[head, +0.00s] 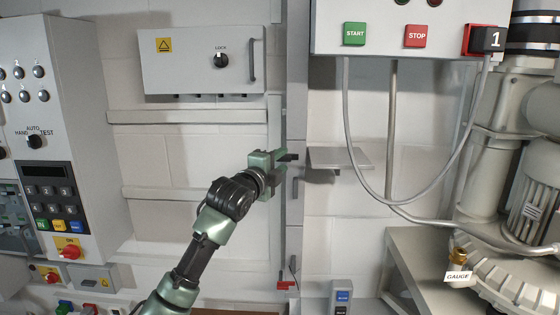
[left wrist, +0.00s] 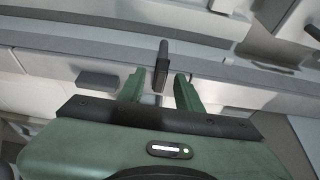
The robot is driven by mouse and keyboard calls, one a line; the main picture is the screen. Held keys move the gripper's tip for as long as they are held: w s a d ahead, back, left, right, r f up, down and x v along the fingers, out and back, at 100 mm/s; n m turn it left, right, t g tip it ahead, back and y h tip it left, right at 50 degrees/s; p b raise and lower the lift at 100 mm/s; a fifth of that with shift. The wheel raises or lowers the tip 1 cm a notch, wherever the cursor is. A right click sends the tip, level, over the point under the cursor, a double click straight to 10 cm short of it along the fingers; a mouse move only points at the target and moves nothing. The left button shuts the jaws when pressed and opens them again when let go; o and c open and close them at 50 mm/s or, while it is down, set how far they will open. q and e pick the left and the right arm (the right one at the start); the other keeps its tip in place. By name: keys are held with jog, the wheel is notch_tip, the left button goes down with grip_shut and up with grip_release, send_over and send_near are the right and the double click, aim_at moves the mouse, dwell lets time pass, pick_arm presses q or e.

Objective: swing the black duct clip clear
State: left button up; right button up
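A small black bar-shaped piece, which looks like the duct clip (head: 288,157), sticks out at the narrow upright duct (head: 293,90) on the wall. In the left wrist view the black clip (left wrist: 162,62) stands upright between and just beyond my fingertips. My left gripper (head: 277,168) is at the clip, with its green fingers apart; the wrist view shows the open left gripper (left wrist: 160,88) with one finger on each side. I cannot tell whether either finger touches the clip. The clip's base is partly hidden by the gripper. My right gripper is not in view.
A grey shelf (head: 340,158) juts out right of the duct. A lock cabinet (head: 190,75) is above left, a START/STOP box (head: 385,12) above right. A cable (head: 352,140) loops down on the right.

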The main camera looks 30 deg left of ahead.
pick_arm(q)
grip_shut()
jog(key=shift+f, duration=0.1)
jog(key=n+t+b, duration=0.1)
jog(key=n+b, duration=0.2)
jog(key=n+t+y+b, duration=0.1)
jog(key=n+b, duration=0.2)
jog(key=n, duration=0.1)
jog(key=shift+d+f, duration=0.1)
jog(key=shift+f, duration=0.1)
jog(key=n+y+b, duration=0.1)
jog(key=n+b, duration=0.1)
jog(key=n, duration=0.1)
jog(key=n+y+b, duration=0.2)
jog(key=n, duration=0.2)
jog(key=shift+t+y, duration=0.3)
jog(key=n+y+b, duration=0.2)
jog(key=n, duration=0.2)
jog(key=shift+r+n, duration=0.1)
jog(key=shift+n, duration=0.3)
jog(key=shift+n+g+y+b, duration=0.65)
jog(key=shift+n+y, duration=0.45)
jog(key=shift+n, duration=0.6)
jog(key=shift+r+n, duration=0.1)
jog(key=shift+n, duration=0.2)
